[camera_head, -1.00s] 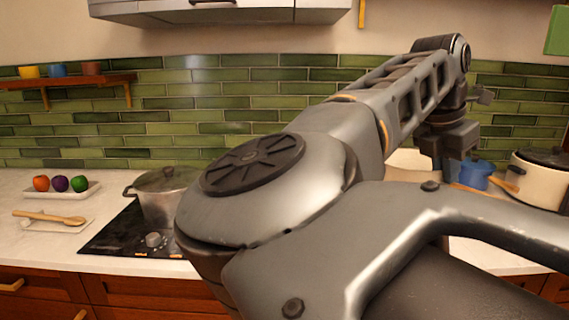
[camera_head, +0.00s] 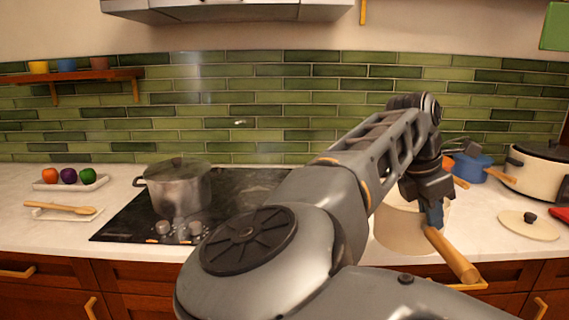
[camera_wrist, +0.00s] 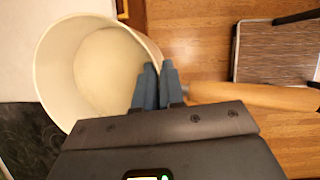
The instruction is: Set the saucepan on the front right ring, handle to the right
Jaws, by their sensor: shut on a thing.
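The saucepan is cream, with a wooden handle (camera_head: 455,258). Its body (camera_head: 398,228) is upright at the counter's front edge in the head view, partly behind my arm. My gripper (camera_head: 434,214) is shut on it where the handle meets the pan. In the wrist view the empty saucepan (camera_wrist: 100,62) is left of my gripper (camera_wrist: 160,86), and the handle (camera_wrist: 255,96) points right, over the floor. The black hob (camera_head: 240,188) lies to the left; its corner shows at lower left in the wrist view (camera_wrist: 30,140). My arm hides the front right ring.
A lidded grey pot (camera_head: 178,190) stands on the hob's left part, behind two knobs. A blue pot (camera_head: 475,168), a cream cooker (camera_head: 535,172) and a loose lid (camera_head: 528,226) are on the right counter. A spoon tray (camera_head: 65,213) lies at left.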

